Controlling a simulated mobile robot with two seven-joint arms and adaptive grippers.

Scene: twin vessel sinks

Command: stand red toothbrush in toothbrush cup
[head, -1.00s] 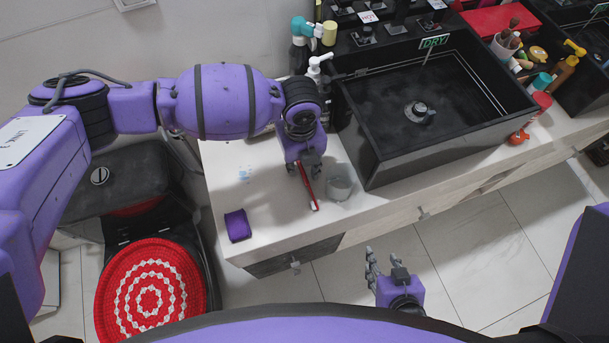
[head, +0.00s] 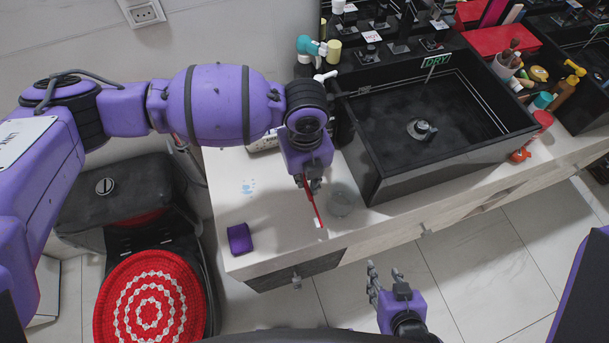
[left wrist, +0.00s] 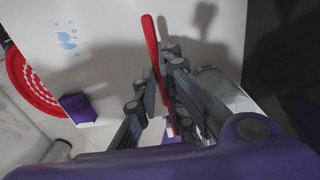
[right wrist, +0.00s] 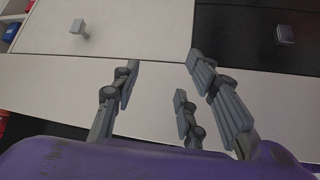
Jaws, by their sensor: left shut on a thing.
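The red toothbrush (head: 315,207) is held in my left gripper (head: 312,185), tilted, with its white bristle end low toward the counter's front. In the left wrist view the red toothbrush (left wrist: 151,45) runs between the fingers of my left gripper (left wrist: 158,95). The clear toothbrush cup (head: 342,199) stands on the counter just right of the toothbrush; it is partly hidden behind the fingers in the left wrist view (left wrist: 212,80). The toothbrush is beside the cup, not inside. My right gripper (head: 384,279) is open and empty in front of the counter; its spread fingers show in the right wrist view (right wrist: 160,85).
A purple block-like object (head: 239,239) sits near the counter's left front corner. The black sink (head: 430,125) rises right of the cup. Bottles (head: 308,52) stand behind my left arm. A toilet with a red-and-white round cover (head: 150,298) is at left. The counter between block and toothbrush is clear.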

